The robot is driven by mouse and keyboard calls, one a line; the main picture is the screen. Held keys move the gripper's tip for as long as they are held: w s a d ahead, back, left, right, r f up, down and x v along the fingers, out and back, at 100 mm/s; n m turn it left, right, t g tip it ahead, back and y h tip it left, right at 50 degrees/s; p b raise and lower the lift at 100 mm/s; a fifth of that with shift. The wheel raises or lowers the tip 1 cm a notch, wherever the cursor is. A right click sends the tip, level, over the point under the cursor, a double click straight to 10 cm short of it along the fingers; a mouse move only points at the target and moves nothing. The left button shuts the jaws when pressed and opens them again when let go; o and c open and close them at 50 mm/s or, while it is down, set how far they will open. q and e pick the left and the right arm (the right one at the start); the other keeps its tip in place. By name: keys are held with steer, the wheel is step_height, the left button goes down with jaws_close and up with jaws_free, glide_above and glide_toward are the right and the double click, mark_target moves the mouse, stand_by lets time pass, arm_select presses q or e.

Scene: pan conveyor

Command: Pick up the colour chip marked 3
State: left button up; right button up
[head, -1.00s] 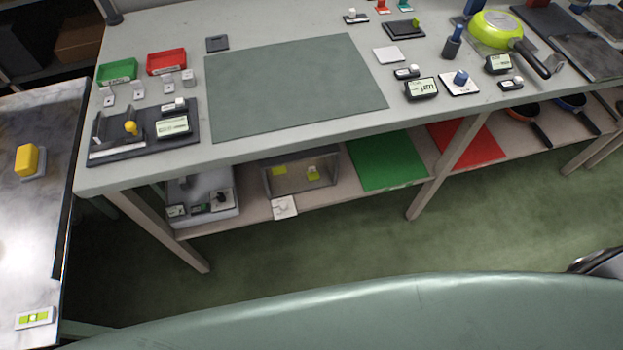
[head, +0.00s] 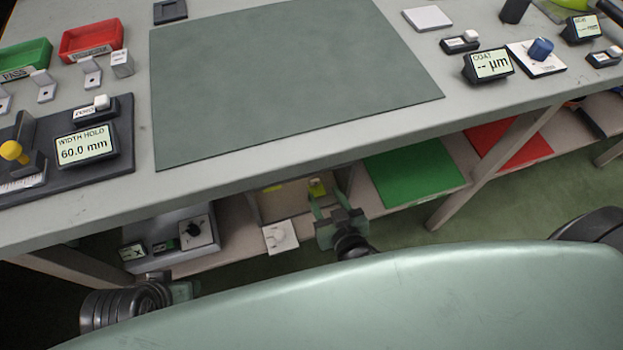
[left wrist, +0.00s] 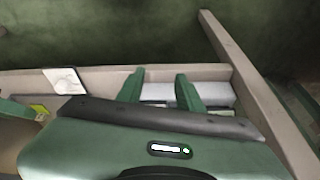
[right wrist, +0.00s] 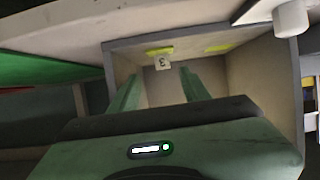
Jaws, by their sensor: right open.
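A yellow-green colour chip (right wrist: 160,50) with a white tag marked 3 (right wrist: 162,63) is inside an open-fronted box on the lower shelf. It shows small in the head view (head: 316,187), just beyond my right gripper (head: 331,204). In the right wrist view, the open, empty right gripper (right wrist: 160,76) has its fingers either side of the tag's line, pointing into the box. I see no contact with the chip. My left gripper (left wrist: 156,77) has its fingers apart and empty, near the shelf edge.
The box's grey rim (right wrist: 108,75) surrounds the chip. A second yellow-green patch (right wrist: 220,47) lies in the box. A white plate with a round knob (head: 280,237) stands at the shelf's front. The worktable (head: 290,165) overhangs the shelf. A green sheet (head: 415,174) lies to the right.

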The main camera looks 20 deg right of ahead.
mark_target(315, 182)
steer(key=shift+x, duration=1.2)
steer(key=b+x, duration=0.1)
steer(key=x, duration=0.1)
steer(key=b+x, duration=0.1)
steer(key=x, duration=0.2)
steer(key=shift+a, duration=0.25)
steer(key=shift+w, duration=0.1)
arm_select(q)
steer(key=w+d+r+t, duration=0.2)
steer(key=w+t, duration=0.1)
steer(key=w, duration=0.2)
steer(key=w+d+r+t+h, duration=0.1)
steer(key=w+r+t, duration=0.2)
steer(key=w, duration=0.3)
steer(key=shift+w+d+r+t+h, duration=0.3)
steer(key=shift+d+t, duration=0.1)
arm_select(e)
jaws_close()
